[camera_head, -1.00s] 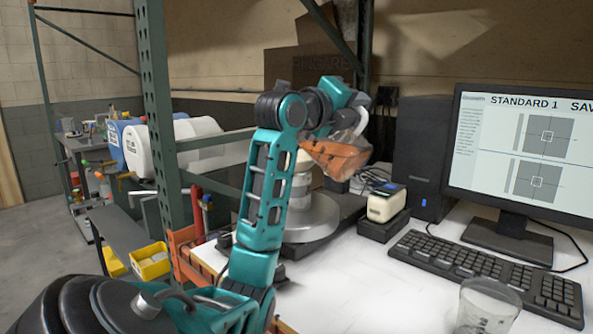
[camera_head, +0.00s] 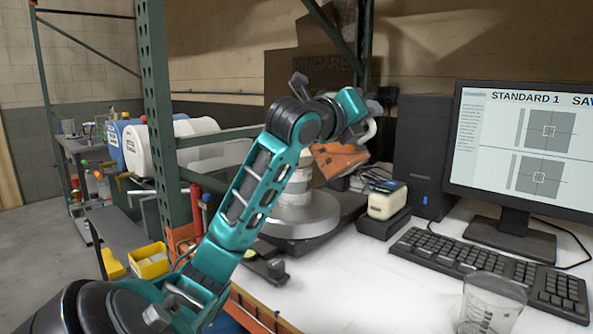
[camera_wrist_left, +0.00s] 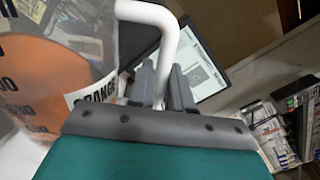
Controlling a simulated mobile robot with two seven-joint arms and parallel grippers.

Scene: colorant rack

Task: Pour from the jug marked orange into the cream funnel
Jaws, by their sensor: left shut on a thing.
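The jug marked orange (camera_head: 340,160) is clear, with orange liquid inside. It is tilted above the round metal plate in the head view. Its orange body and label also show in the left wrist view (camera_wrist_left: 45,75). My left gripper (camera_head: 364,128) is shut on its white handle (camera_wrist_left: 165,40). A pale cream-white stack (camera_head: 297,188) stands on the metal plate, partly hidden behind my left arm. The cream funnel seems to be its upper part, but its opening is hidden. I see no stream of liquid. My right gripper is not in view.
A clear beaker (camera_head: 490,302) stands at the table's front right. A keyboard (camera_head: 480,265), monitor (camera_head: 525,150) and small cream device (camera_head: 387,204) are to the right. A green rack post (camera_head: 160,130) rises at left.

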